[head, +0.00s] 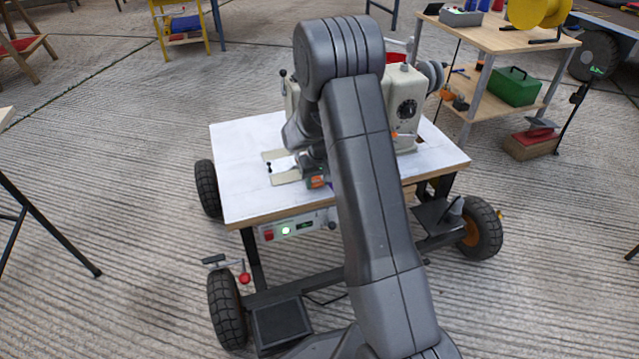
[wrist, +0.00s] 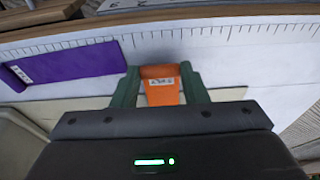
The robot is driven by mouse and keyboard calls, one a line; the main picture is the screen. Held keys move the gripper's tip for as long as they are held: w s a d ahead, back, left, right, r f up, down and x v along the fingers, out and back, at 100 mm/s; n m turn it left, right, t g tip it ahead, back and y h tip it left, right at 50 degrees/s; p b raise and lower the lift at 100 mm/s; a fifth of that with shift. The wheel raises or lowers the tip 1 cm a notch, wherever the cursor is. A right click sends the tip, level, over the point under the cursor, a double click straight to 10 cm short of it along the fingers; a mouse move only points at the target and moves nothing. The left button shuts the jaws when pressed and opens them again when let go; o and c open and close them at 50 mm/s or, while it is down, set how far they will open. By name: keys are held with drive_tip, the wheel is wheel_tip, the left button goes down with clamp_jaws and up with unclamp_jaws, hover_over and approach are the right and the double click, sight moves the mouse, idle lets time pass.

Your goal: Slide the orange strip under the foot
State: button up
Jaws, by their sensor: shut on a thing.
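The orange strip (wrist: 160,90) carries a small white label and sits between the green fingers of my gripper (wrist: 160,86) in the wrist view. My gripper is shut on it, low over the white table top. In the head view my gripper (head: 316,182) is near the front edge of the table, with a bit of orange showing at its tip. The sewing machine (head: 405,108) stands on the table behind my arm. Its foot is hidden by my arm in the head view, and I cannot make it out in the wrist view.
A purple strip (wrist: 65,66) with a white label lies left of my gripper in the wrist view. A ruler scale (wrist: 225,32) runs along the table edge. The white wheeled table (head: 245,150) has clear surface at its left. A wooden shelf table (head: 490,38) stands behind right.

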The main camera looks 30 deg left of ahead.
drive_tip(key=shift+w+a+f, duration=0.1)
drive_tip(key=shift+w+a, duration=0.05)
idle(0.6)
drive_tip(key=o, duration=0.8)
drive_tip(key=shift+o, duration=0.2)
drive_tip(key=p+v, duration=0.4)
drive_tip(key=v, duration=1)
drive_tip(key=shift+p, duration=0.35)
drive_tip(key=shift+f, duration=0.15)
drive_tip(key=b+x, duration=0.5)
drive_tip(key=x, duration=0.8)
drive_tip(key=shift+a+f, duration=0.15)
drive_tip(key=shift+f, duration=0.25)
drive_tip(key=shift+s+d+r, duration=0.15)
drive_tip(key=shift+s+d, duration=0.1)
drive_tip(key=shift+d, duration=0.15)
